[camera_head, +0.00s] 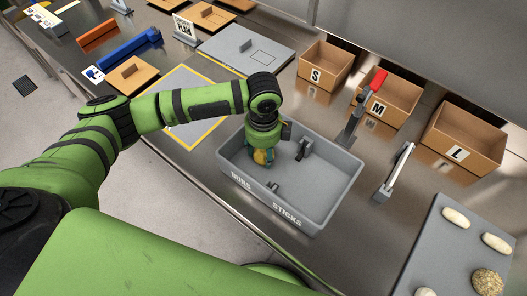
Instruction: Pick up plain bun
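My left gripper (262,158) reaches down into the left part of a grey bin (335,200) lettered BUNS and STICKS. Something yellowish shows at its fingertips; I cannot tell if it is part of the gripper or a held thing, nor whether the fingers are open. A pale, smooth round piece (425,292), which looks like a plain bun, is cut by the bottom edge on a grey tray (437,235) at bottom right. A speckled round bun (487,282) lies beside it. My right gripper is not in view.
Two pale oblong pieces (456,217) (496,243) lie on the tray. Cardboard boxes S (325,60), M (390,88) and L (468,135) stand at the back. A red-handled tool (376,82) and a metal tool (405,158) stand between. A PLAIN sign (184,29) is upper left.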

